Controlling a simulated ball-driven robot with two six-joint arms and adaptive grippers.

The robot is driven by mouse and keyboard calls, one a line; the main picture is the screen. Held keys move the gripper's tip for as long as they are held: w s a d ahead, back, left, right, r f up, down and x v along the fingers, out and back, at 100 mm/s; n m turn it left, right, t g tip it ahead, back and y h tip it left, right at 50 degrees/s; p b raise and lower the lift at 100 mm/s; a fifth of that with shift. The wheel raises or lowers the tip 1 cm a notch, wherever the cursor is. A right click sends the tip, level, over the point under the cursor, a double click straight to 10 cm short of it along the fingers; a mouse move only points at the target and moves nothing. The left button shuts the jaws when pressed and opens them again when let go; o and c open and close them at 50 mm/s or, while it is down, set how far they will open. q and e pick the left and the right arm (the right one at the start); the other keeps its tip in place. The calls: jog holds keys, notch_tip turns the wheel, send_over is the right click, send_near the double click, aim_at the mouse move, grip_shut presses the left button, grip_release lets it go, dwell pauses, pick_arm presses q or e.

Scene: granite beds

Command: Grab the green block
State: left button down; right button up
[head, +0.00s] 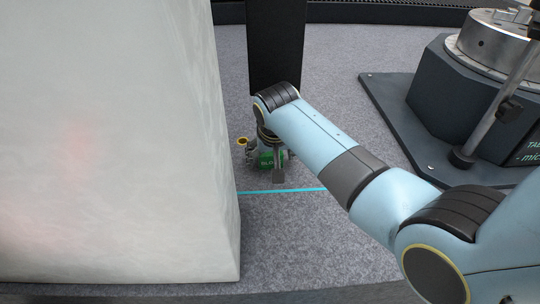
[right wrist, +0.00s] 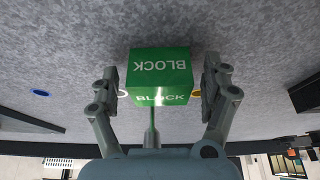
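The green block (right wrist: 160,66) with white "BLOCK" lettering sits between the two fingers of my right gripper (right wrist: 160,82) in the right wrist view. A narrow gap shows on each side of it, so the fingers are open and do not appear to touch it. In the head view the green block (head: 267,159) shows only partly, on the grey speckled surface, largely covered by my right gripper (head: 272,164) reaching down over it. My left gripper is not in view.
A large pale stone block (head: 110,150) fills the left of the head view, close to the gripper. A yellow ring-shaped thing (head: 242,141) is beside the green block. A cyan line (head: 285,190) crosses the surface. A dark base with a metal cylinder (head: 495,42) stands right.

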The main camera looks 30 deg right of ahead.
jog(key=c, duration=1.4)
jog(key=shift+r, duration=0.15)
